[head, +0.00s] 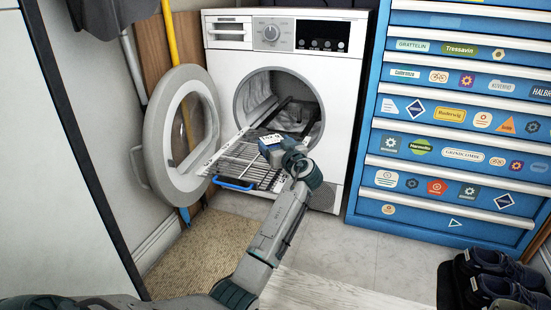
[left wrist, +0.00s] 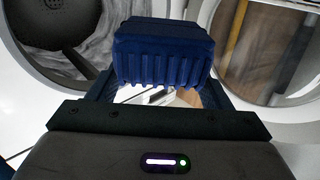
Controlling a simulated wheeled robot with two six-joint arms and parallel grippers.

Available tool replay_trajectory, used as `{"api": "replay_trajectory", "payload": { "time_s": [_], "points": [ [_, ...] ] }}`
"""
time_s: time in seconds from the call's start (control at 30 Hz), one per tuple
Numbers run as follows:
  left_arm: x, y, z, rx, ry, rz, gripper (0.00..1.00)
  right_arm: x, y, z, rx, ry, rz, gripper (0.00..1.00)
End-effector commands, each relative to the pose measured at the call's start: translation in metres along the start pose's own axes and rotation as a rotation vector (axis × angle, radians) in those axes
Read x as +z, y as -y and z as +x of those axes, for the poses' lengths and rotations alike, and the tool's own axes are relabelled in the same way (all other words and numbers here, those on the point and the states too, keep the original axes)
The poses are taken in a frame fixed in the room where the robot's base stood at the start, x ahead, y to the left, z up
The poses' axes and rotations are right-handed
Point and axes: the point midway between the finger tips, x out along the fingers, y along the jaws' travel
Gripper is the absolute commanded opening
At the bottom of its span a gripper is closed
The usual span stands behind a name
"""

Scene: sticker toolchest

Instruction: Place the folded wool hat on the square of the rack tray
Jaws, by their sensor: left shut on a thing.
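The folded wool hat (left wrist: 163,52) is dark blue and ribbed. It fills the space between the fingers of my left gripper (left wrist: 160,95) in the left wrist view. In the head view my left gripper (head: 274,148) is over the inner right part of the rack tray (head: 243,163), in front of the dryer opening. The hat is small and mostly hidden there. The tray is a wire rack with a blue front handle, reaching out of the dryer. I cannot make out its square. I cannot tell whether the hat touches the tray. My right gripper is out of view.
The white dryer (head: 340,75) has its round door (head: 150,150) swung open to the left. A blue tool chest (head: 400,215) with stickers stands at the right. Dark shoes (head: 490,270) lie at the lower right. A brown mat (head: 200,260) covers the floor at the lower left.

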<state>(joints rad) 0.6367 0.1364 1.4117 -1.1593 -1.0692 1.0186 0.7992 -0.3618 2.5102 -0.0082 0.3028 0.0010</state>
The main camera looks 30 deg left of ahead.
Motion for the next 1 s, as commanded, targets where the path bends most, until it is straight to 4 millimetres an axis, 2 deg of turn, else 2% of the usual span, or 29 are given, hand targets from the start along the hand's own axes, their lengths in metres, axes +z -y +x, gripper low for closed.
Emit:
{"api": "replay_trajectory", "payload": {
  "time_s": [0.13, 0.3, 0.37, 0.77, 0.8, 0.87, 1.0],
  "points": [
    [0.002, -0.003, 0.012, 0.000, -0.001, 0.000, 0.45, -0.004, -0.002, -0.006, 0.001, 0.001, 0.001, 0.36],
    [0.031, -0.003, 0.009, 0.001, 0.000, 0.001, 0.45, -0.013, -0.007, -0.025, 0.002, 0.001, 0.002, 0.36],
    [0.036, -0.003, 0.009, 0.001, -0.001, 0.000, 0.45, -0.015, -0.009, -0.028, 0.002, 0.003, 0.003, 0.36],
    [0.040, -0.003, 0.009, 0.001, -0.001, 0.000, 0.45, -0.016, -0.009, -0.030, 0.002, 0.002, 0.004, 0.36],
    [0.038, -0.003, 0.009, 0.001, 0.000, 0.000, 0.80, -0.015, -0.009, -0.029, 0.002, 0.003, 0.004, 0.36],
    [0.038, -0.003, 0.009, 0.001, 0.000, 0.000, 0.92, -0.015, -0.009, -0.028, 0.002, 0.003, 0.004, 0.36],
    [0.038, -0.003, 0.009, 0.001, 0.000, 0.000, 0.94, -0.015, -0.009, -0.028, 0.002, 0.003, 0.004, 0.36]
  ]
}}
